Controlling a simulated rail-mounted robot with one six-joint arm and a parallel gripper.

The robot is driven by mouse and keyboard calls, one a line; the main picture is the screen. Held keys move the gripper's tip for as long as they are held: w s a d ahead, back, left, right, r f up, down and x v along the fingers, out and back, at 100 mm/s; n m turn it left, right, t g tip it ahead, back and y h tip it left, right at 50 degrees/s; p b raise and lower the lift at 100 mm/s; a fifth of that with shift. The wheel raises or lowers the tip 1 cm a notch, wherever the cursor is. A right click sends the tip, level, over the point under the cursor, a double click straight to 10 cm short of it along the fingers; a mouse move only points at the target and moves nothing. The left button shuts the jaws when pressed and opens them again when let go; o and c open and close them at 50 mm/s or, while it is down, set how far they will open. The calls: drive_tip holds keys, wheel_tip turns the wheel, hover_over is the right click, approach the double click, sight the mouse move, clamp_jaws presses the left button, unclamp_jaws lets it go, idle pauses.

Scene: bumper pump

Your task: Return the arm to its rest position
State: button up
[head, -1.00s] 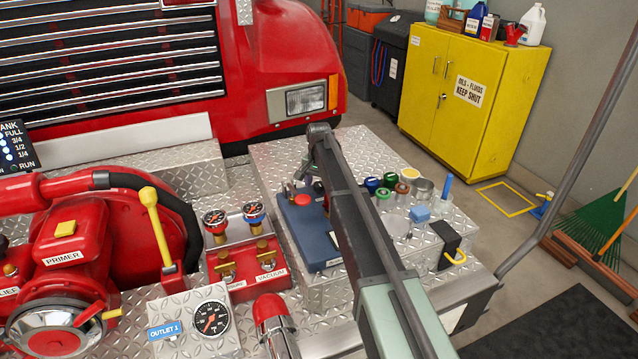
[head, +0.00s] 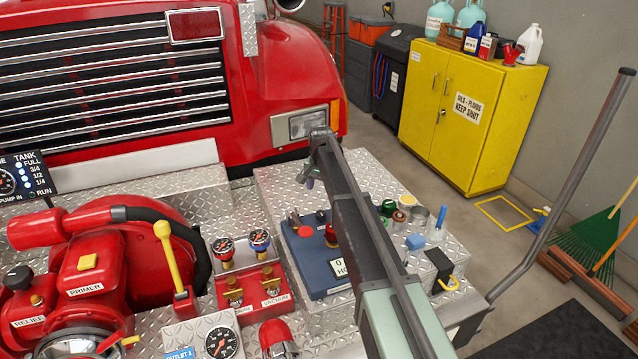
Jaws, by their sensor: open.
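My arm (head: 365,225) reaches from the bottom right up and away over the diamond-plate deck. My gripper (head: 307,178) hangs at its far end, left of the elbow, above the deck behind the blue box. It is small and partly hidden by the arm, and nothing shows held in it. The blue box (head: 308,262) with a red button and small levers stands below, partly covered by the arm.
Red pump parts (head: 95,265) and a yellow-handled lever (head: 168,250) stand at left. Gauges (head: 259,241) rise left of the blue box. Caps and small cups (head: 407,205) sit right of the arm. A yellow cabinet (head: 455,110) stands behind.

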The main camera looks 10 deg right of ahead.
drive_tip(key=s+f+n+b, duration=0.2)
drive_tip(key=s+n, duration=0.1)
drive_tip(key=s, duration=1.6)
drive_tip(key=s+f+n+b, duration=0.2)
drive_tip(key=s+n, duration=0.2)
drive_tip(key=s, duration=1.6)
drive_tip(key=shift+s, duration=0.2)
